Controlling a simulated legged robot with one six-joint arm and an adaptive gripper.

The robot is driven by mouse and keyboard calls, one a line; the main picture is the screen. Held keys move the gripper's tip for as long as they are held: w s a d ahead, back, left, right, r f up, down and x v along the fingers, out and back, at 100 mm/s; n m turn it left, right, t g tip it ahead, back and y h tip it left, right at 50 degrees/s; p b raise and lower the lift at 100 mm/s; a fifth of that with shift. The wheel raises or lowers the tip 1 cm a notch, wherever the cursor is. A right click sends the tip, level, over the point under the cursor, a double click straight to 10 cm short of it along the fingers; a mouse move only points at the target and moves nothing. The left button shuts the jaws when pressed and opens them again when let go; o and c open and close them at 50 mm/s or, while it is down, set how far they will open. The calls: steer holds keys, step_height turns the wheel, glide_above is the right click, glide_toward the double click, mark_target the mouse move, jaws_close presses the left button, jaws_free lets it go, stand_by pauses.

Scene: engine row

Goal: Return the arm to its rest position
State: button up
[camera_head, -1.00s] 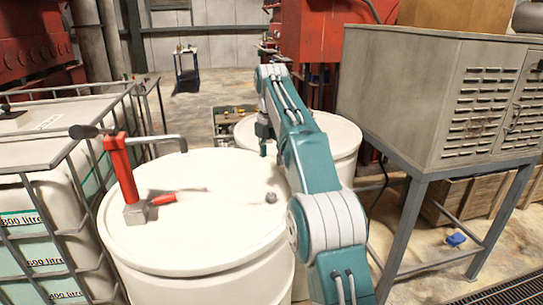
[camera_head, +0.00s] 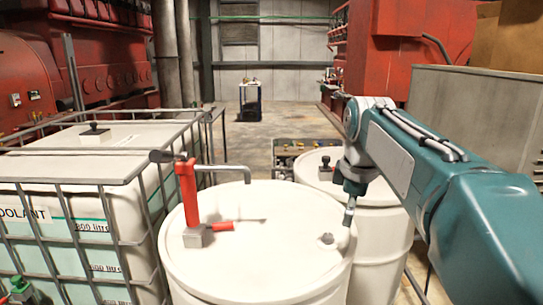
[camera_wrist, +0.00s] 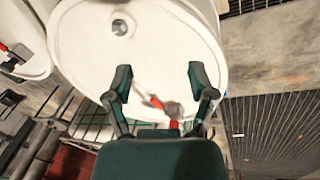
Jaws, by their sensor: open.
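My teal and grey arm reaches in from the right in the head view. My gripper (camera_head: 349,210) points down over the right part of the near white drum's lid (camera_head: 265,268). In the wrist view my gripper (camera_wrist: 160,78) has its two dark fingers spread apart, with nothing held between them. Beyond the fingers are the drum lid (camera_wrist: 165,45) and a round bung (camera_wrist: 120,27). The red hand pump (camera_head: 189,200) stands upright on the near drum; it shows partly behind the fingers in the wrist view (camera_wrist: 173,108).
A caged coolant tank (camera_head: 90,160) stands left of the near drum. A second white drum (camera_head: 375,225) stands behind it to the right. A grey cabinet (camera_head: 475,110) is at the right, behind my arm. Open floor (camera_head: 240,145) lies further back.

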steer(key=s+f+m+t, duration=0.1)
steer(key=s+f+m, duration=0.5)
steer(key=s, duration=0.5)
steer(key=s+f+m+t, duration=0.2)
steer(key=s+f+m, duration=0.5)
steer(key=s, duration=0.5)
steer(key=shift+f, duration=0.5)
